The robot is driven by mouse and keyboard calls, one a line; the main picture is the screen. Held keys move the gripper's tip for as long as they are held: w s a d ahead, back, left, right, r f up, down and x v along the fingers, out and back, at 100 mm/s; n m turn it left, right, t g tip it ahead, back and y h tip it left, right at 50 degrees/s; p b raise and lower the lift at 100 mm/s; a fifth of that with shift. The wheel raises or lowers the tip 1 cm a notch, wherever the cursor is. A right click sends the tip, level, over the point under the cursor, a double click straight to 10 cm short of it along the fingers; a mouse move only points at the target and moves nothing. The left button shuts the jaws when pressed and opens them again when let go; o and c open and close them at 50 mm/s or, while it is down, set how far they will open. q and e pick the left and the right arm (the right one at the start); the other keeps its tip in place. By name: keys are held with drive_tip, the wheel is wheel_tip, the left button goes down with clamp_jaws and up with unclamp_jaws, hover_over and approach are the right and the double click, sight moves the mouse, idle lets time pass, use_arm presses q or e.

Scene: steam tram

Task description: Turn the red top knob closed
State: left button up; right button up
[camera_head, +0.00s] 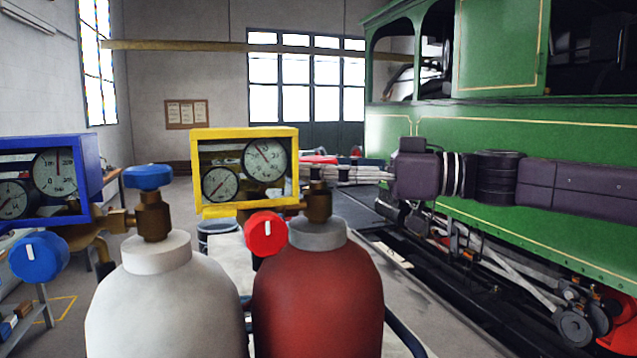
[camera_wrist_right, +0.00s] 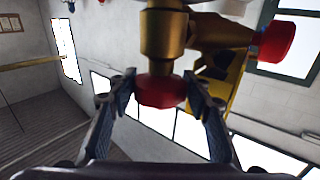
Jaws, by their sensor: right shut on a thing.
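The red top knob (camera_wrist_right: 158,91) shows in the right wrist view on a brass valve (camera_wrist_right: 163,35), between the two fingers of my right gripper (camera_wrist_right: 160,92). The fingers are closed in on its sides. In the head view my right gripper (camera_head: 322,173) reaches in from the right to the top of the brass valve (camera_head: 319,204) on the red cylinder (camera_head: 318,295); its fingers largely hide the top knob there. My left gripper is not in view.
A red front knob (camera_head: 265,233) with a white mark sits below the yellow gauge box (camera_head: 245,208). A white cylinder (camera_head: 165,300) with a blue top knob (camera_head: 148,177) stands at left, near a blue gauge box (camera_head: 91,172). A green steam tram (camera_head: 500,125) stands behind my right arm.

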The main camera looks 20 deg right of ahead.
drive_tip(key=shift+s+a+f+m+t+h+b, duration=0.1)
drive_tip(key=shift+m+t+h+b, duration=0.35)
drive_tip(key=shift+t, duration=0.15)
drive_tip(key=shift+s+a+f+m+t+h+b, duration=0.1)
drive_tip(key=shift+m+t+h+b, duration=0.2)
drive_tip(key=shift+m+t+h, duration=0.25)
drive_tip(key=m+t+h+b, duration=0.3)
drive_tip(key=h+b, duration=0.1)
drive_tip(key=shift+w+m+t+h, duration=0.1)
drive_tip(key=shift+m+t+h, duration=0.2)
drive_tip(key=shift+m+t, duration=0.1)
drive_tip(key=shift+d+r+m+t+h+b, duration=0.15)
drive_tip(key=shift+m+t+h+b, duration=0.4)
drive_tip(key=shift+m+h+b, duration=0.4)
drive_tip(key=shift+h, duration=0.35)
drive_tip(key=shift+r, duration=0.15)
drive_tip(key=o, duration=1.2)
drive_tip(key=shift+w, duration=0.15)
drive_tip(key=shift+d, duration=0.1)
